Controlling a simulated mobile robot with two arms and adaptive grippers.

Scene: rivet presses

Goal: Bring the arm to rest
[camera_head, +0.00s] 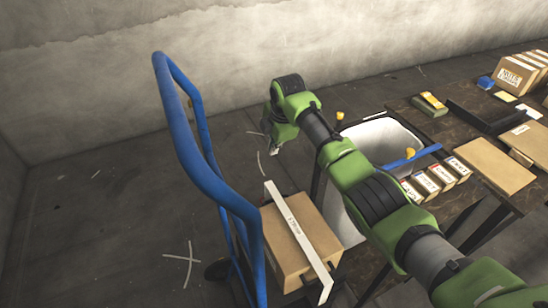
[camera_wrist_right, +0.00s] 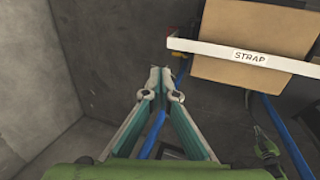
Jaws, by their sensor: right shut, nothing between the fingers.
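My right arm reaches in from the lower right in the head view, bent and hanging in the air. My right gripper (camera_head: 275,148) points down beyond the cardboard box, over the floor side of the bench. In the right wrist view the fingertips of this gripper (camera_wrist_right: 160,76) are together with nothing between them.
A blue hand truck (camera_head: 205,170) carries a cardboard box (camera_head: 288,258) with a white strip labelled STRAP (camera_wrist_right: 248,56). A white bin (camera_head: 378,140) stands by my arm. A dark bench (camera_head: 465,135) holds small labelled boxes (camera_head: 440,176) and cartons (camera_head: 518,75). Floor at left is open.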

